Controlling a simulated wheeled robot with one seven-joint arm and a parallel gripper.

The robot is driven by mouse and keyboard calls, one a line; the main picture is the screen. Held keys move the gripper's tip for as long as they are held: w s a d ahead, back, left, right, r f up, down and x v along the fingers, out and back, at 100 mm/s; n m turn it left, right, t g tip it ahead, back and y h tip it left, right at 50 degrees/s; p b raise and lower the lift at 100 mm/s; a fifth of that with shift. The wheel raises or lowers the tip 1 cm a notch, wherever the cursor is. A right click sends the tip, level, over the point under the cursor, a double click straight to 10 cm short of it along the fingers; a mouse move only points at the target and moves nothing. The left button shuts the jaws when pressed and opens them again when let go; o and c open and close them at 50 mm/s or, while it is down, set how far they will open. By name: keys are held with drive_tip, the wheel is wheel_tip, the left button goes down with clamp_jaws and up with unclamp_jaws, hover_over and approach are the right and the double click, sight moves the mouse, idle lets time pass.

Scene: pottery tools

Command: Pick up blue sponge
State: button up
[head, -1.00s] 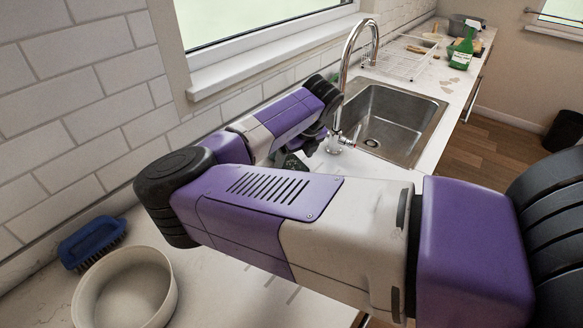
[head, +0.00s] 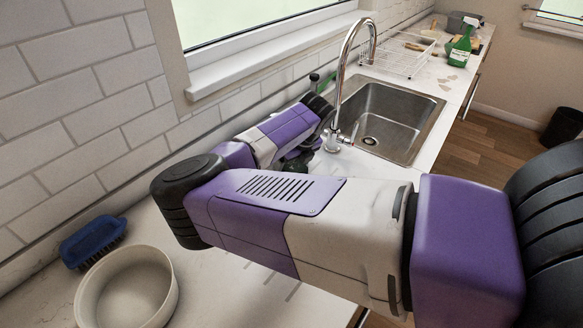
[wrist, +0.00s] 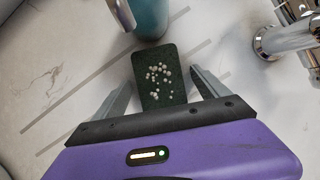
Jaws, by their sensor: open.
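A flat, dark green rectangular pad (wrist: 160,78) with white specks lies on the counter in the wrist view. It looks like a sponge with its dark side up; no blue face shows. My gripper (wrist: 161,84) is open, with one grey finger to the left of the pad and one to the right. The near end of the pad meets the edge of the gripper body in the picture, and I cannot tell whether they touch. In the head view my gripper (head: 303,158) is low beside the tap, largely hidden by my arm, and the pad is not clearly visible.
A teal bottle (wrist: 150,18) stands just beyond the pad. The tap (head: 345,85) and sink (head: 392,120) are to the right. A blue brush (head: 93,242) and a white bowl (head: 126,290) are at left. A dish rack (head: 398,57) and green spray bottle (head: 461,48) stand farther back.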

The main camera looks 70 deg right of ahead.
drive_tip(key=shift+c, duration=0.5)
drive_tip(key=c, duration=0.8)
